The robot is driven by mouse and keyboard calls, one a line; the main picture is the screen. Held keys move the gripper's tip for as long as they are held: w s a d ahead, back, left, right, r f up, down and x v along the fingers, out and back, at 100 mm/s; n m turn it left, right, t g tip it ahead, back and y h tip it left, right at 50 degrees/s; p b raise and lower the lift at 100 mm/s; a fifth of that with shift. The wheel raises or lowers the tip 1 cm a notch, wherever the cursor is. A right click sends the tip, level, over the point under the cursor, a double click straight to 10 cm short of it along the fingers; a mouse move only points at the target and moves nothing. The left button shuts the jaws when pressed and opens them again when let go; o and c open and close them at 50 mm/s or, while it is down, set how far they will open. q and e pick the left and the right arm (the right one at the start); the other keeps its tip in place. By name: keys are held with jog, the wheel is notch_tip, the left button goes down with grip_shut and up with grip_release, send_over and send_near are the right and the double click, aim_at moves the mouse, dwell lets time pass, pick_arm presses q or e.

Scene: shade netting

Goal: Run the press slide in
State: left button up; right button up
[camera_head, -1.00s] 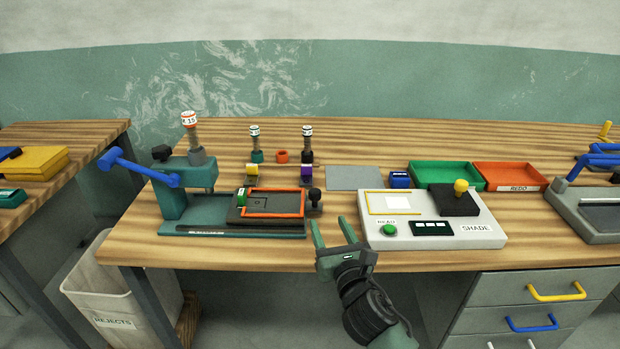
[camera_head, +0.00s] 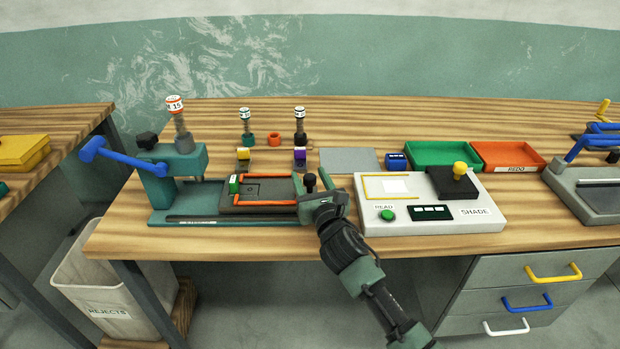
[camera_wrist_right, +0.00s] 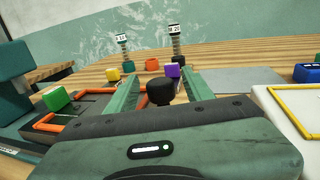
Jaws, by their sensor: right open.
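The teal press (camera_head: 175,180) stands at the left of the bench, with a blue-handled lever (camera_head: 122,158) at its left. Its dark slide (camera_head: 260,191), with an orange frame, sticks out to the right of the press head. A black knob (camera_head: 310,181) stands at the slide's right end. My right gripper (camera_head: 322,192) is open at that knob. In the right wrist view the black knob (camera_wrist_right: 161,91) shows between the two green fingers, with space visible beside it. Contact cannot be told. My left gripper is not in view.
A shade reader (camera_head: 430,220) with a green button stands just right of my gripper. Springs on posts (camera_head: 245,128), a grey plate (camera_head: 348,160), a green tray (camera_head: 440,154) and an orange tray (camera_head: 508,156) are behind. A rejects bin (camera_head: 100,290) stands below left.

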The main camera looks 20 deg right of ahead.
grip_shut()
dwell(1.4)
